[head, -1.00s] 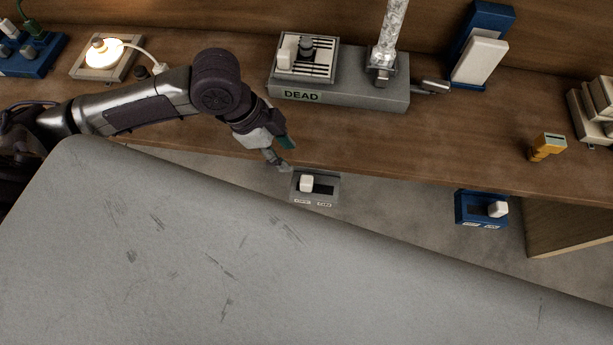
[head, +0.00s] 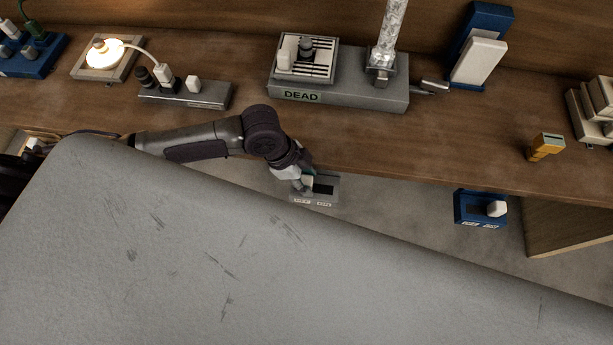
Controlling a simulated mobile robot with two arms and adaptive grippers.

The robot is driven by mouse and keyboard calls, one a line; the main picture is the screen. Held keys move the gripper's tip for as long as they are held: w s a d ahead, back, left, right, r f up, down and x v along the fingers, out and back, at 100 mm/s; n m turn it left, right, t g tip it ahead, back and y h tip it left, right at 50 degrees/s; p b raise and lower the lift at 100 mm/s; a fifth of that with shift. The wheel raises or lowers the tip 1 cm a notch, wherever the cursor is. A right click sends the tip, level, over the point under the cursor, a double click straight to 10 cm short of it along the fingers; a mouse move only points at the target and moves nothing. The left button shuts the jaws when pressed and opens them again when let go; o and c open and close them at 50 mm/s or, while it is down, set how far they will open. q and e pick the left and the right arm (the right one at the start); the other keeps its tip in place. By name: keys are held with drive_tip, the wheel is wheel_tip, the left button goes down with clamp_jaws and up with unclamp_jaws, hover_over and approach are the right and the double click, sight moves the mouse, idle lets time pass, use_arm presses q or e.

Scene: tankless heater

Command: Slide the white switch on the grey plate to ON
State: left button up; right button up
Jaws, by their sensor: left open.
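The grey plate (head: 329,194) sits below the front edge of the wooden bench, with a dark slot and two small labels too small to read. The white switch (head: 308,184) is at the left end of the slot, partly hidden by my left gripper. My left gripper (head: 304,186) is open, with its fingers at the switch's left side and over it. I cannot tell whether they touch it. My right gripper is not in view.
A blue plate (head: 466,208) with its own white switch (head: 497,209) is to the right. On the wooden bench (head: 420,140) stand a grey box labelled DEAD (head: 350,102), a power strip (head: 205,99) and an orange object (head: 546,147). A large grey surface (head: 180,250) fills the foreground.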

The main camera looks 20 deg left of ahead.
sight(332, 190)
use_arm(q)
drive_tip(key=shift+f, duration=0.1)
clamp_jaws()
drive_tip(key=shift+w+d+p, duration=0.2)
drive_tip(key=shift+d+p, duration=0.1)
drive_tip(key=shift+d, duration=0.7)
drive_tip(key=shift+w+d+p, duration=0.15)
drive_tip(key=shift+d+p, duration=0.15)
drive_tip(key=shift+d, duration=0.9)
unclamp_jaws()
drive_tip(key=shift+w+d, duration=0.1)
